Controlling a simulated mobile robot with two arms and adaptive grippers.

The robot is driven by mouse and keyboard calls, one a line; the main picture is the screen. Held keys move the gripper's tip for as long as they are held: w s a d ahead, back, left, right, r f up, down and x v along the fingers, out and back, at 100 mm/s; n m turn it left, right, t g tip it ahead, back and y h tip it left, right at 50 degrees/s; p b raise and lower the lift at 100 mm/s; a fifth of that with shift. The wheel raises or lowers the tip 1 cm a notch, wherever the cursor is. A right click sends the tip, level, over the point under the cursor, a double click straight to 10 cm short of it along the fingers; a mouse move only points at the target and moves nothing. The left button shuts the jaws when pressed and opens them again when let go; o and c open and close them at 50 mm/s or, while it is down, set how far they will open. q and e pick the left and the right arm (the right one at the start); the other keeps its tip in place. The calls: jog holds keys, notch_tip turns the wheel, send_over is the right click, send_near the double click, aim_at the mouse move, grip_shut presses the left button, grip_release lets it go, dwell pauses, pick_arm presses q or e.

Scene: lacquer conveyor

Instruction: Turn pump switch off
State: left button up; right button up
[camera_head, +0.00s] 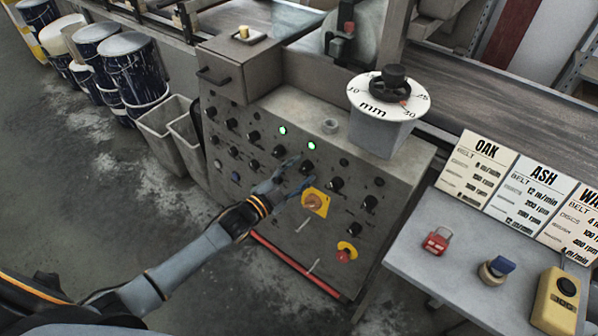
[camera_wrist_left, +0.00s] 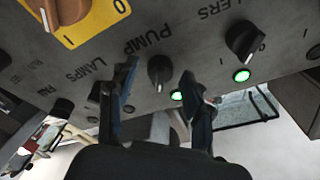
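The pump switch (camera_wrist_left: 160,69) is a black rotary knob under an upside-down PUMP label in the left wrist view. Its pale pointer mark faces the lit green lamp (camera_wrist_left: 176,95) beside it. My left gripper (camera_head: 305,170) is at the grey control panel (camera_head: 232,187). In the left wrist view its two dark fingers stand apart, one on each side of the knob, with visible gaps; no contact is clear. In the head view the fingers and hand partly cover this area. My right gripper is not in view.
A rollers switch (camera_wrist_left: 245,40) with another lit green lamp (camera_wrist_left: 242,76) is next to the pump switch. A yellow plate with an orange rotary switch (camera_head: 315,202) is close below the gripper. A red emergency button (camera_head: 346,254) sits lower. A grey side table (camera_head: 430,285) stands right.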

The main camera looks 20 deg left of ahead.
pick_arm(q)
grip_shut()
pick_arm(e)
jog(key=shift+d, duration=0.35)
pick_arm(q)
jog(key=shift+n, duration=0.3)
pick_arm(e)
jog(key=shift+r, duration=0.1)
pick_arm(q)
jog(key=n+y+p, duration=0.1)
jog(key=n, duration=0.2)
jog(key=n+t+y+p, duration=0.1)
jog(key=n, duration=0.3)
jog(key=shift+d+n, duration=0.15)
jog(key=shift+n, duration=0.15)
jog(key=n+y+p, duration=0.1)
jog(key=n, duration=0.4)
jog(key=shift+s+d+n+p, duration=0.1)
jog(key=shift+n+p, duration=0.2)
jog(key=shift+p, duration=0.1)
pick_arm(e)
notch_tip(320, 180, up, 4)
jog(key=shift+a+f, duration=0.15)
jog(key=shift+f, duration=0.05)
pick_arm(q)
jog(key=shift+n+y, duration=0.3)
